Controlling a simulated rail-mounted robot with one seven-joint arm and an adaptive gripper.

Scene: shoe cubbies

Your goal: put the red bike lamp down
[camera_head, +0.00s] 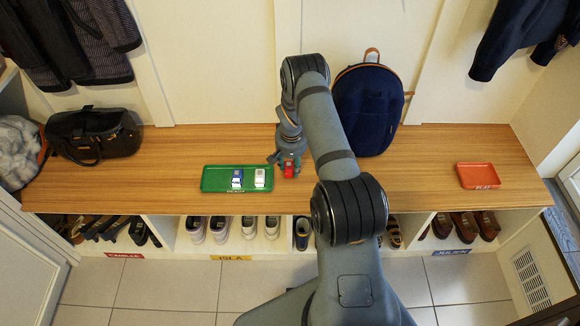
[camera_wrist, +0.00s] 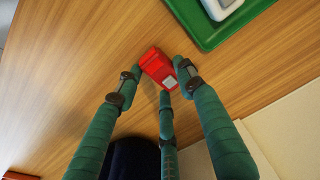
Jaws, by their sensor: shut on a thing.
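The red bike lamp (camera_wrist: 155,65) is between the fingers of my gripper (camera_wrist: 158,80), which is shut on it. In the head view the lamp (camera_head: 289,170) shows as a small red block under my gripper (camera_head: 287,162), just right of the green tray (camera_head: 212,172). The lamp is over the wooden bench top; I cannot tell whether it touches the wood. The green tray holds a blue-and-white lamp (camera_head: 237,178) and a white lamp (camera_head: 260,177). In the wrist view the tray's edge (camera_wrist: 212,42) lies above and right of the red lamp, apart from it.
A navy backpack (camera_head: 366,108) stands right of my gripper. An orange tray (camera_head: 479,167) sits at the bench's right, a dark handbag (camera_head: 95,133) at its left. The bench top (camera_head: 425,165) between backpack and orange tray is clear. Shoes fill cubbies below.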

